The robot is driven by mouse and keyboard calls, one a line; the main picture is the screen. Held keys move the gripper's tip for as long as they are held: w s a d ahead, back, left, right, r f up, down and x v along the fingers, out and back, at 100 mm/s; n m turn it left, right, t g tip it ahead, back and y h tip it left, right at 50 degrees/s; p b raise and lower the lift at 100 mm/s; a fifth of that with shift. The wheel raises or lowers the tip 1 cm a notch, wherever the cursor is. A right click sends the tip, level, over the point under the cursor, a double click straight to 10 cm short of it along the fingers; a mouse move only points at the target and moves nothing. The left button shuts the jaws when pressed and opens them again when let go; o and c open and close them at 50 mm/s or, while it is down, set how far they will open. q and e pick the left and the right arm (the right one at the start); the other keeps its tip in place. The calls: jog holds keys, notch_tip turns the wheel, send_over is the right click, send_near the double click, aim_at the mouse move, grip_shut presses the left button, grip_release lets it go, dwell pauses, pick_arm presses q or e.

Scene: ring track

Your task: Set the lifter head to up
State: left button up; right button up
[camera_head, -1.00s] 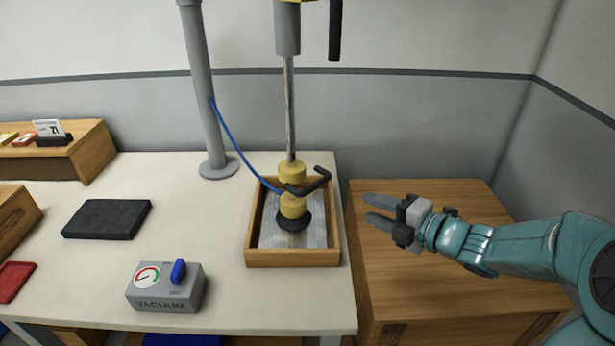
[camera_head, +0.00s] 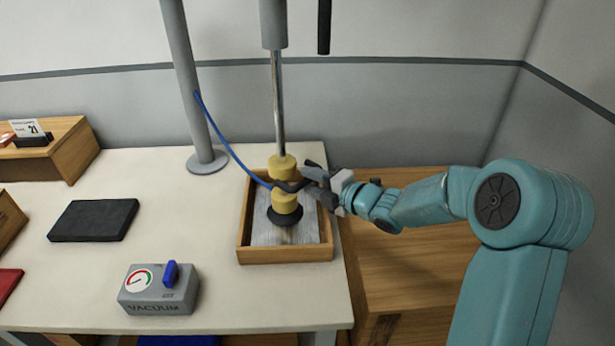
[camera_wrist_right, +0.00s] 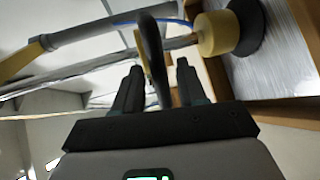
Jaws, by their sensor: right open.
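The lifter head (camera_head: 287,203) is yellow with a black suction cup (camera_head: 285,218) below and a black hooked handle. It hangs on a steel rod and is low, with the cup at the grey plate (camera_head: 262,233) in the wooden tray (camera_head: 285,256). My right gripper (camera_head: 308,180) is at the handle, right of the head. In the right wrist view the black handle (camera_wrist_right: 153,55) passes between the two open fingers (camera_wrist_right: 158,82), and the yellow head (camera_wrist_right: 212,35) is to the right. My left gripper is not in view.
A grey vacuum box (camera_head: 155,303) with a blue switch (camera_head: 170,273) and a dial stands at the table's front. A blue hose (camera_head: 226,143) runs from the grey post (camera_head: 190,80) to the head. A dark pad (camera_head: 93,220) lies left. A wooden cabinet (camera_head: 410,255) stands right.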

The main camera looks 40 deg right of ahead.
jog(key=shift+x, duration=0.8)
jog(key=shift+w, duration=0.1)
grip_shut()
notch_tip(320, 180, up, 19)
jog(key=p, duration=1)
jog(key=shift+f, duration=0.15)
grip_release()
